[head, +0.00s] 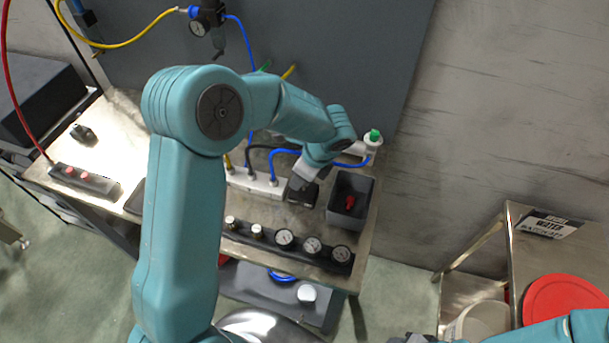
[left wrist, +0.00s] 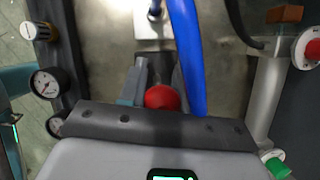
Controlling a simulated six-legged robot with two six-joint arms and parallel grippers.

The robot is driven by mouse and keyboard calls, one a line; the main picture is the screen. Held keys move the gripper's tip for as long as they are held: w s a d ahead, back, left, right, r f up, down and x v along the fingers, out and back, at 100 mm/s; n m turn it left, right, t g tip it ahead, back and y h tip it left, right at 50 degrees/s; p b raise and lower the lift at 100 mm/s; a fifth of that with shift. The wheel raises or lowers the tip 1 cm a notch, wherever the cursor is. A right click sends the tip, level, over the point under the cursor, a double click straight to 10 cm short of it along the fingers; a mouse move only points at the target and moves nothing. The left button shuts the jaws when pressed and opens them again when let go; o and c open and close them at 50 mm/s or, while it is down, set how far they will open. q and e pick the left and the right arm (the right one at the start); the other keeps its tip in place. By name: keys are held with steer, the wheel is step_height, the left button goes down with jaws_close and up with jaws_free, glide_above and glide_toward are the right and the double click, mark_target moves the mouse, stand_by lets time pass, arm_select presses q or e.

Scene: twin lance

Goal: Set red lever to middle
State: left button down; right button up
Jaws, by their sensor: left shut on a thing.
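My left gripper (head: 301,186) is over a black block (head: 305,197) on the metal bench, right of the white manifold. In the left wrist view, a red ball knob (left wrist: 162,97), which looks like the red lever's top, sits between the fingers of my left gripper (left wrist: 160,82). The fingers are shut on it. The lever's shaft and its exact angle are hidden by the gripper. In the head view the knob is hidden. My right gripper (head: 412,339) is only partly in view at the bottom edge, and its fingers cannot be made out.
A blue hose (left wrist: 188,60) passes close beside the left gripper. A white manifold (head: 255,181) with hoses is at its left. A dark bin (head: 364,185) holding a small red part stands at its right. A gauge strip (head: 290,243) runs along the front edge.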

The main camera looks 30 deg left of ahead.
arm_select(q)
steer(key=shift+d, duration=0.1)
steer(key=c, duration=0.9)
jaws_free()
steer(key=b+v, duration=0.1)
steer(key=v, duration=1.5)
steer(key=shift+r, duration=0.2)
steer(key=shift+d, duration=0.1)
